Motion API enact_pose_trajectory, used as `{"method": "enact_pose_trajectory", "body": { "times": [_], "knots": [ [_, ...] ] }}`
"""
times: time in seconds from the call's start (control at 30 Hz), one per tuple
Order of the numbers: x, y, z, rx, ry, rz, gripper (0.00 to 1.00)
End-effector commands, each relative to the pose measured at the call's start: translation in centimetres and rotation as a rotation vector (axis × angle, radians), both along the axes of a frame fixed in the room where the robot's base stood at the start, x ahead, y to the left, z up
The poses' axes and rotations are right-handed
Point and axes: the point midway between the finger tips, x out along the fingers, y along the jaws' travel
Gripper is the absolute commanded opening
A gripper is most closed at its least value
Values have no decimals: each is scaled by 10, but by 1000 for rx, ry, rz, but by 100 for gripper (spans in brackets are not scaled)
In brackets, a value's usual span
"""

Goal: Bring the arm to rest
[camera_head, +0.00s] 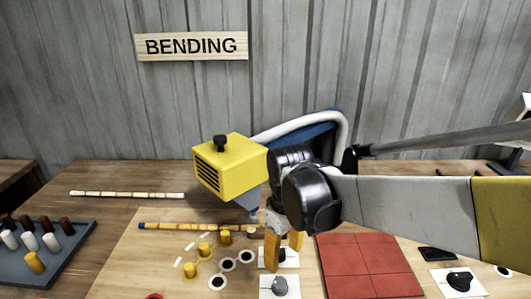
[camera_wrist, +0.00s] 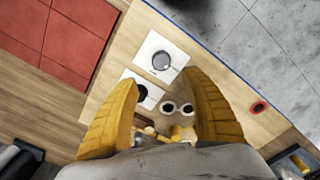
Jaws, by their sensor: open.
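My gripper (camera_head: 283,247) hangs fingers-down over the front of the workbench, in the middle of the head view. Its two orange fingers stand apart. In the wrist view the gripper (camera_wrist: 161,84) has nothing between its fingers. A white card with a grey round knob (camera_wrist: 162,61) lies below, beyond the fingertips. A second white card with a dark round piece (camera_wrist: 141,91) is partly hidden by the left finger. My arm reaches in from the right side of the head view. The gap between the fingertips and the board cannot be judged.
A pale board (camera_head: 120,270) holds yellow pegs (camera_head: 204,250) and black-and-white rings (camera_head: 217,283). Two rattan canes (camera_head: 127,194) (camera_head: 180,227) lie left. A peg tray (camera_head: 50,258) is far left. A red tiled mat (camera_head: 368,265) and white card (camera_head: 458,282) are right.

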Motion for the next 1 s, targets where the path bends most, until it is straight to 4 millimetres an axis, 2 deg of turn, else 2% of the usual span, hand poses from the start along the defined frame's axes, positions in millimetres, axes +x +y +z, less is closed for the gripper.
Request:
{"method": "enact_pose_trajectory", "body": {
  "times": [0.17, 0.3, 0.53, 0.7, 1.0],
  "knots": [
    [-20, -32, 23, 33, -105, -140, 56],
    [-47, -67, 41, 84, -247, -323, 56],
    [-87, -111, 50, 175, -460, -588, 56],
    [-102, -127, 48, 220, -551, -696, 56],
    [-105, -131, 48, 234, -579, -727, 56]
  ]
}}
